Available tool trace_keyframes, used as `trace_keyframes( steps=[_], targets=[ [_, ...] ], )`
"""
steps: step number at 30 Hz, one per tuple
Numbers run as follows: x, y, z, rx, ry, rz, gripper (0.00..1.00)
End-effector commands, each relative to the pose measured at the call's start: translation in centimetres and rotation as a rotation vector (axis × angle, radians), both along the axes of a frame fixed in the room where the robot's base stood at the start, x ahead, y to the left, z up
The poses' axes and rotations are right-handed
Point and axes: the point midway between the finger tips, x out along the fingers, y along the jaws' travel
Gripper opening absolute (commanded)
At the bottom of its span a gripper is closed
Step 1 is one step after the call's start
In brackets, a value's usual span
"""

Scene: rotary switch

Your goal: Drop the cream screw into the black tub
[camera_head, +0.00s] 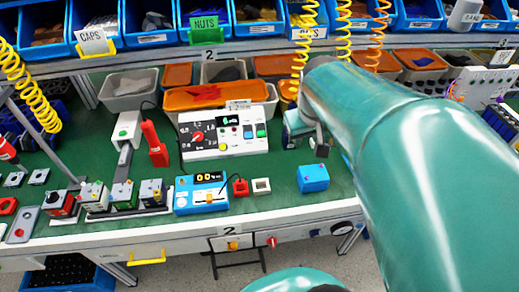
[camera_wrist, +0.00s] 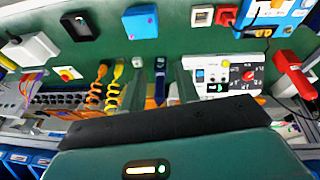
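A black open-topped tub (camera_wrist: 80,25) sits on the green bench at the upper left of the wrist view. A small cream-topped piece (camera_wrist: 138,62), perhaps the cream screw, stands near the left finger; I cannot tell its shape clearly. My gripper (camera_wrist: 157,82) has its two fingers apart, with a dark blue piece (camera_wrist: 160,66) showing in the gap beyond them. I see nothing clearly held. In the head view my gripper (camera_head: 308,140) is mostly hidden by my teal arm, above the bench right of the white panel. The arm also covers the tub there.
A white control panel (camera_head: 222,132), a blue meter (camera_head: 201,193), a red switch (camera_head: 240,187) and a blue box (camera_head: 313,178) stand on the bench. Orange bins (camera_head: 214,95) line the back. Yellow coiled cables (camera_head: 302,40) hang nearby. Some green surface around the tub is clear.

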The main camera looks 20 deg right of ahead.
Motion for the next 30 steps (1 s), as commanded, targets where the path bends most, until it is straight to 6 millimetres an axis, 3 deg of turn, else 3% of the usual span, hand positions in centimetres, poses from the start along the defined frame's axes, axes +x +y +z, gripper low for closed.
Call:
trace_keyframes(
  steps=[1,3,6,10,15,30],
  targets=[
    [-0.8,2.5,0.9,0.001,-0.032,0.029,0.31],
    [-1.9,5.3,1.7,0.012,-0.070,0.052,0.31],
    [-3.9,8.7,2.4,0.040,-0.121,0.088,0.31],
    [-6.1,11.7,2.8,0.081,-0.169,0.125,0.31],
    [-7.3,13.1,2.8,0.111,-0.191,0.141,0.31],
    [-7.3,13.1,2.8,0.111,-0.191,0.141,0.31]
  ],
)
